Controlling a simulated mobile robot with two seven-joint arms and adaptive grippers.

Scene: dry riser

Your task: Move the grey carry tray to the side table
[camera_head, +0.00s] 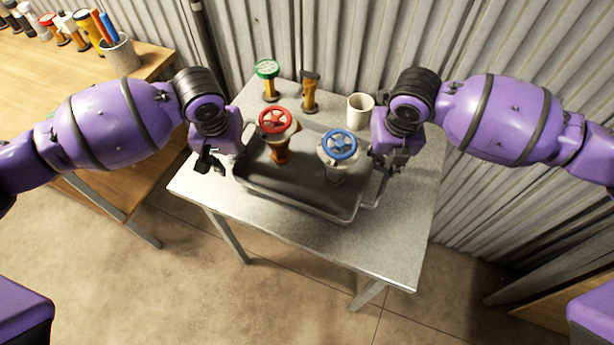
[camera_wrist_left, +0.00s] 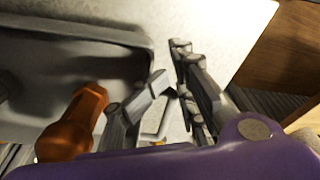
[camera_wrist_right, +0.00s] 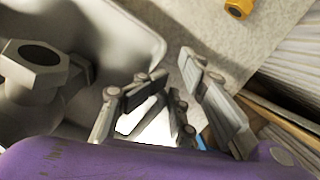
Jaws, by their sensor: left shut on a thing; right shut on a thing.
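The grey carry tray (camera_head: 285,183) is on or just above a grey speckled table (camera_head: 385,240); I cannot tell which. A valve with a red handwheel (camera_head: 275,121) and an orange-brown body stands in it, left of a grey valve with a blue handwheel (camera_head: 339,145). My left gripper (camera_head: 217,160) is shut on the tray's left handle. In the left wrist view its fingers (camera_wrist_left: 172,75) are beside the tray wall (camera_wrist_left: 80,32). My right gripper (camera_head: 388,163) is shut on the right handle, with its fingers (camera_wrist_right: 172,72) beside the tray in the right wrist view. My fingers partly hide both handles.
Behind the tray stand a green-wheeled valve (camera_head: 267,69), a brown and black fitting (camera_head: 310,90) and a white mug (camera_head: 360,111). A wooden bench (camera_head: 150,62) at left holds several tools and a pen cup (camera_head: 121,55). A corrugated wall (camera_head: 330,40) closes the back. The table front is clear.

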